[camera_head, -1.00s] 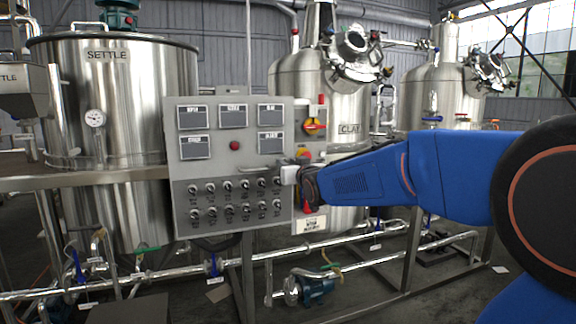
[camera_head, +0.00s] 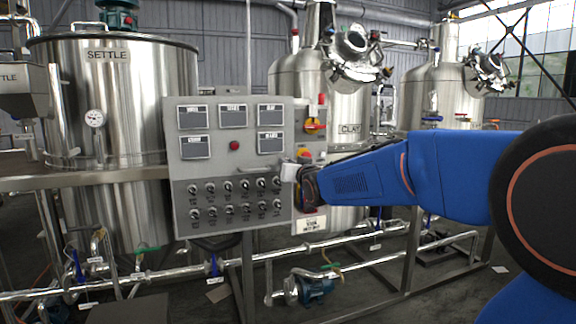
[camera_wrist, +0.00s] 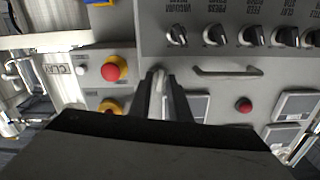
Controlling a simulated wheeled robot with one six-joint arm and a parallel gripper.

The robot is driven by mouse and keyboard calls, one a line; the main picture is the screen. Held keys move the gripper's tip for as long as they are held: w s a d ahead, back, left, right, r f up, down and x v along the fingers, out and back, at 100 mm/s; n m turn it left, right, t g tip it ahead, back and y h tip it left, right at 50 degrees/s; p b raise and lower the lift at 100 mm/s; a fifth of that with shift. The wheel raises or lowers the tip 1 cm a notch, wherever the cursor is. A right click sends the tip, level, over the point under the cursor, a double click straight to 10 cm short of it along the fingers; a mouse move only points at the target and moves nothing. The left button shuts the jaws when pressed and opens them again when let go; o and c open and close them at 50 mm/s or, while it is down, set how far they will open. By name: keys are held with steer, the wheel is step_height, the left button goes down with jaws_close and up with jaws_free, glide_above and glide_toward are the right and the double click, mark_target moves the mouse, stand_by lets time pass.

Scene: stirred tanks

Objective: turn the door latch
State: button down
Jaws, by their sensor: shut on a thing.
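The door latch (camera_wrist: 158,80) is a small pale metal lever on the grey control cabinet (camera_head: 236,171). In the wrist view it stands between my gripper's two dark fingers. My gripper (camera_wrist: 160,93) is shut on it, close to the cabinet face. In the head view my gripper (camera_head: 290,172) reaches in from the right to the cabinet's right edge and hides most of the latch. How far the latch is turned cannot be told.
A red mushroom button (camera_wrist: 113,68) and a red-and-yellow switch (camera_wrist: 110,105) sit close beside the fingers. A grey bar handle (camera_wrist: 226,72) and several black knobs (camera_wrist: 250,36) are nearby. A steel tank (camera_head: 125,90) stands behind the cabinet at left.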

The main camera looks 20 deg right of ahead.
steer(key=shift+d+f+m, duration=0.1)
steer(key=shift+m, duration=3.9)
steer(key=shift+d+f+m, duration=0.1)
steer(key=shift+m, duration=3.9)
steer(key=c, duration=1.9)
jaws_free()
steer(key=shift+o, duration=0.2)
steer(key=s, duration=1.7)
steer(key=shift+s+d, duration=0.2)
steer(key=shift+d, duration=0.1)
